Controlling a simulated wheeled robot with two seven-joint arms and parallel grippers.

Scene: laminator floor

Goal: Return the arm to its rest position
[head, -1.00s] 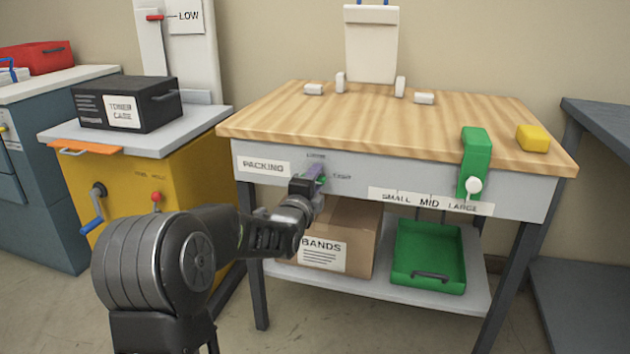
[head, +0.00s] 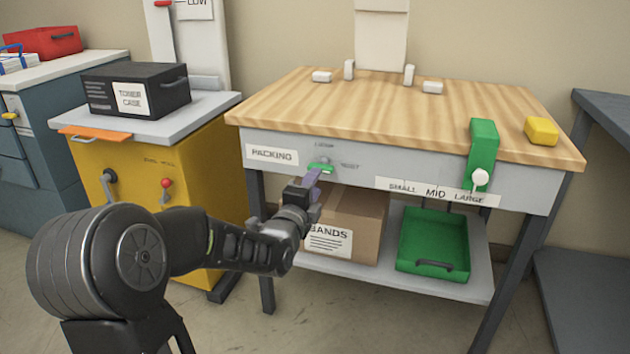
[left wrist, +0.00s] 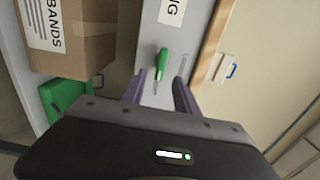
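My left arm comes in from the left in the head view. Its gripper (head: 314,178) is just below and in front of a small green handle (head: 321,167) on the front apron of the packing table (head: 345,172). In the left wrist view, the two purple fingers (left wrist: 159,92) stand apart with nothing held between them. The green handle (left wrist: 161,62) shows beyond the fingertips, apart from them as far as I can tell. My right gripper is not in view.
A cardboard box (head: 356,222) marked BANDS and a green tray (head: 432,237) sit on the table's lower shelf. A yellow cabinet (head: 147,170) with a black toner case (head: 135,90) stands at the left. A green size slider (head: 483,147) is on the table's right front.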

